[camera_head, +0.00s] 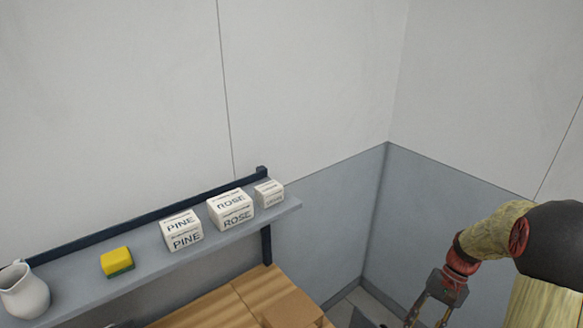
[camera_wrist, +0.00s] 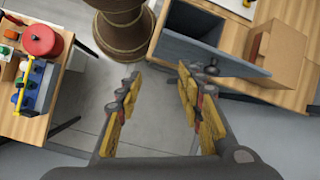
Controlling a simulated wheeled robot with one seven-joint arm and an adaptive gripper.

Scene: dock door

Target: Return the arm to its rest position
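My arm comes in from the right edge in the head view, bent downward, and my gripper (camera_head: 432,312) hangs at the bottom right, cut off by the lower edge. In the wrist view my gripper (camera_wrist: 158,80) shows two yellow-padded fingers spread wide apart. Nothing is between them; bare grey floor shows through the gap. The gripper is apart from the shelf and the tables.
A grey wall shelf (camera_head: 75,290) holds a white jug (camera_head: 23,292), a yellow-green sponge (camera_head: 117,262) and boxes marked PINE (camera_head: 182,230) and ROSE (camera_head: 231,208). The wrist view shows a grey open bin (camera_wrist: 205,50), a cardboard box (camera_wrist: 278,52) and a table with a red cylinder (camera_wrist: 41,40).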

